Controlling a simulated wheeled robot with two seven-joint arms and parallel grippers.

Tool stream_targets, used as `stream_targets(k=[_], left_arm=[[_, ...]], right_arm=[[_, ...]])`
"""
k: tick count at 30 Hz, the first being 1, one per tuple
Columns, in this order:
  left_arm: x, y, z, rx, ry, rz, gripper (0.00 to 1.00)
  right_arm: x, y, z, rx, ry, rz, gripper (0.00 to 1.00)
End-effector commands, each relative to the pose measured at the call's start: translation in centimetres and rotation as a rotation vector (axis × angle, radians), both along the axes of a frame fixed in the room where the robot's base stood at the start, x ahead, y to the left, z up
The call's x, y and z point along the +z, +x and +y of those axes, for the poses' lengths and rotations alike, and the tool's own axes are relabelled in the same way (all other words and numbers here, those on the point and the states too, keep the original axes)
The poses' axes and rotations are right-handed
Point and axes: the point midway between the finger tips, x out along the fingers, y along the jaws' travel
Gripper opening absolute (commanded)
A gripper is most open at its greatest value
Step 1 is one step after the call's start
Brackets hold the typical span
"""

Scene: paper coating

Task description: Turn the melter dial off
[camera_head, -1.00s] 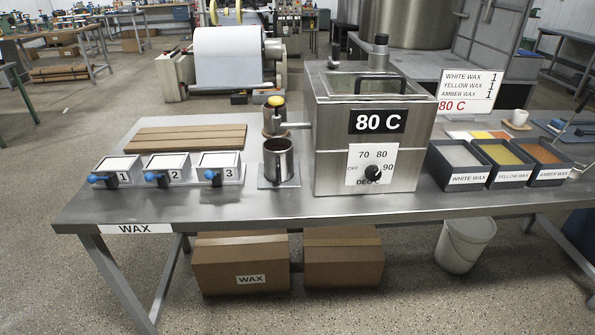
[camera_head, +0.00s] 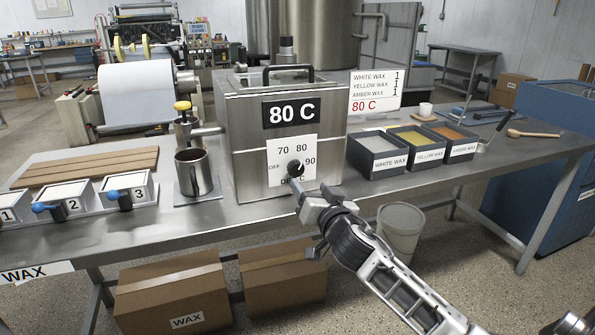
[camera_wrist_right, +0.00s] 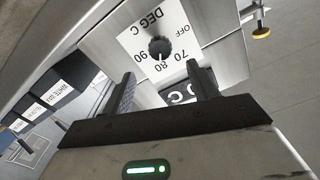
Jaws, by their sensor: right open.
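The melter (camera_head: 245,140) is a steel box on the table with an "80 C" display (camera_head: 291,112). Its black round dial (camera_head: 296,168) sits on a white plate marked OFF, 70, 80 and 90. In the right wrist view the dial (camera_wrist_right: 160,47) shows upside down between my fingers, and its mark seems to face the 80 side. My right gripper (camera_head: 306,190) is in front of the melter, just below the dial. Its fingers (camera_wrist_right: 163,78) are open and empty, apart from the dial as far as I can tell. My left gripper is not in view.
Wax bins (camera_head: 374,165) stand right of the melter. A metal cup (camera_head: 193,172) under the spout and numbered trays (camera_head: 125,190) stand left. Cardboard boxes (camera_head: 170,292) and a bucket (camera_head: 400,225) are under the table (camera_head: 250,222).

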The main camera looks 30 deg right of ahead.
Motion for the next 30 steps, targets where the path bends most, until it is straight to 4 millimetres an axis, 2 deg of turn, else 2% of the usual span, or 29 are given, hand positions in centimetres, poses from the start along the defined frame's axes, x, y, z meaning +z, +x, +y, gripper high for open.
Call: stream_targets(k=[1,6,12,18,27,28,30], left_arm=[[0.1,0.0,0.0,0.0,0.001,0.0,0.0],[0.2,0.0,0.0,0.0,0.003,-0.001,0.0],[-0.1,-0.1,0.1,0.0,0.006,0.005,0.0],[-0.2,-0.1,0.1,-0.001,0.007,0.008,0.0],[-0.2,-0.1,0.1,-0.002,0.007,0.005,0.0],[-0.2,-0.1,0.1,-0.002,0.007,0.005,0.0],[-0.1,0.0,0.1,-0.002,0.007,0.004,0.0]], right_arm=[[0.2,1.2,-0.3,-0.001,-0.004,-0.002,0.59],[0.2,4.8,-1.2,-0.001,-0.002,-0.001,0.59],[0.0,7.8,-1.9,-0.001,-0.001,0.001,0.59],[-0.1,9.1,-2.2,0.0,-0.001,0.001,0.59],[-0.1,9.2,-2.2,0.002,-0.001,0.002,0.59],[-0.1,9.2,-2.2,0.002,-0.001,0.002,0.54],[-0.1,9.2,-2.2,0.002,-0.001,0.002,0.34]])
